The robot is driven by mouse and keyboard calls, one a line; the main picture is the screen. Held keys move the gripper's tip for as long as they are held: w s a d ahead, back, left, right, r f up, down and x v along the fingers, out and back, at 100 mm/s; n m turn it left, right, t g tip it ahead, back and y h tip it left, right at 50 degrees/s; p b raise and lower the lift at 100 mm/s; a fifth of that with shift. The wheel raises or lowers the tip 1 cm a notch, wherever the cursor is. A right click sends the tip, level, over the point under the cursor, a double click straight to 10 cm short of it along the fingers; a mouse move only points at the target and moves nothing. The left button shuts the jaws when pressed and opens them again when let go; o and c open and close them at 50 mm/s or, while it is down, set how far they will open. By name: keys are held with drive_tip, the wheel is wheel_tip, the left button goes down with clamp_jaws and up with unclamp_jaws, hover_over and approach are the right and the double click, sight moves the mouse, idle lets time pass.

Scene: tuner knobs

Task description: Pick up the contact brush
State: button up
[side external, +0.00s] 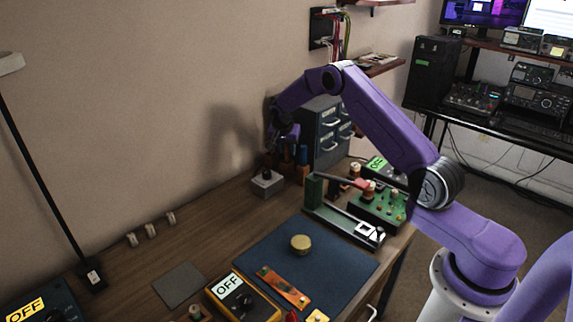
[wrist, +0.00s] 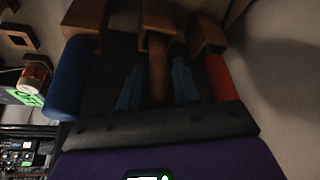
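Several upright tool handles stand in wooden holders against the wall, under my gripper (side external: 284,136) in the side view. In the wrist view a brown wooden handle (wrist: 158,68), possibly the contact brush, stands between the two bluish fingers of my gripper (wrist: 157,88). Dark gaps show on both sides of this handle, so the fingers look open and apart from it. A blue handle (wrist: 68,78) is to the left and an orange-red handle (wrist: 220,78) to the right. Any bristles are hidden, and the wrist picture is dark.
A grey drawer cabinet (side external: 328,130) stands close to the right of the handles. A small grey box (side external: 267,182) sits in front of them. The blue mat (side external: 345,268) has bare room.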

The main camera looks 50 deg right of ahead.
drive_tip(key=shift+w+d+f, duration=0.1)
drive_tip(key=shift+f, duration=0.3)
clamp_jaws()
drive_tip(key=shift+r, duration=0.1)
